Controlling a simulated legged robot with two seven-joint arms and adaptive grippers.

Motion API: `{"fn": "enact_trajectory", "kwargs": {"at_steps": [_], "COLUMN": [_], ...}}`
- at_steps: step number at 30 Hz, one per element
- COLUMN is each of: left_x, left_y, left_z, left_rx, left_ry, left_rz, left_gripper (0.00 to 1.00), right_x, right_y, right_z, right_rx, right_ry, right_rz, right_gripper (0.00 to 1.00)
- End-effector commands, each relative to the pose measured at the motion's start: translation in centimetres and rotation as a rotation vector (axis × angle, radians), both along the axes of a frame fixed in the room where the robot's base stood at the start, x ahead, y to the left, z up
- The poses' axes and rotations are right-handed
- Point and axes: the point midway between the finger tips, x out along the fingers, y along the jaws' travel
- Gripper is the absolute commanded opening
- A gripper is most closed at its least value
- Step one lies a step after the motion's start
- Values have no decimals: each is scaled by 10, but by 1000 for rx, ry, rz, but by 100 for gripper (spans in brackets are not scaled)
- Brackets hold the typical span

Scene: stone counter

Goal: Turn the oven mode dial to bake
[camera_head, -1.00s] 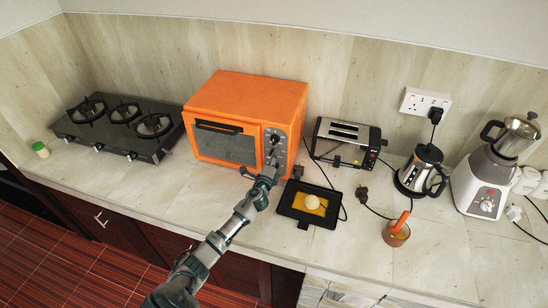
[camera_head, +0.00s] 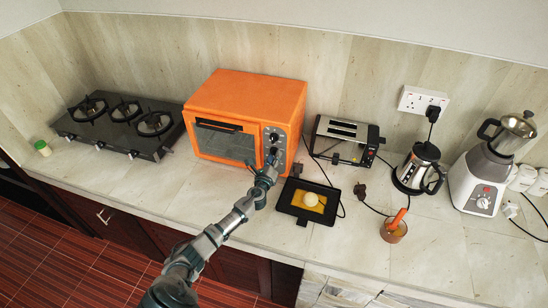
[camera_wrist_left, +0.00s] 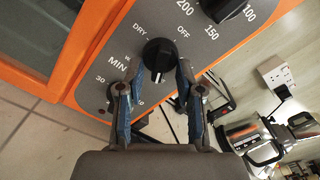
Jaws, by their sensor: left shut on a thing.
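The orange oven (camera_head: 250,95) stands on the counter with its dark control panel on the right of its front. In the wrist view a black dial (camera_wrist_left: 158,53) sits by the printed words DRY and OFF, its pale mark pointing down in the picture. My left gripper (camera_head: 273,160) is at the panel. In the wrist view its two fingers (camera_wrist_left: 158,72) are shut on this dial, one at each side. Another black dial (camera_wrist_left: 222,8), by the numbers 200, 150 and 100, is partly cut off at the top. No BAKE label is readable.
A black tray (camera_head: 287,207) lies right of the gripper. The toaster (camera_head: 342,140), kettle (camera_head: 420,170) and blender (camera_head: 485,180) stand farther right, with loose cords between. The gas hob (camera_head: 110,125) is left of the oven.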

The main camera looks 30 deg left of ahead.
Motion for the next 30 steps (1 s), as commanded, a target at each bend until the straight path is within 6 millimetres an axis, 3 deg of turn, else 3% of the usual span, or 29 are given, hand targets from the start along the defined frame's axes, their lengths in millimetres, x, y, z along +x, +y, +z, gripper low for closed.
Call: {"fn": "enact_trajectory", "kwargs": {"at_steps": [14, 15, 18, 30], "left_x": [-1, -1, -1, -8], "left_y": [0, 0, 0, -1], "left_z": [-5, -5, -4, -1], "left_rx": [15, 14, 14, 15], "left_ry": [12, 12, 10, 4], "left_rz": [1, 1, 1, 1], "left_gripper": [1, 38, 62, 62], "right_x": [0, 0, 0, 0], "right_y": [-2, -2, -2, -3], "right_z": [0, 0, 0, 0], "right_rx": [-2, -2, -2, -4], "right_ry": [0, 0, 1, -2], "right_rz": [0, 0, 1, 1], "right_gripper": [73, 73, 73, 73]}}
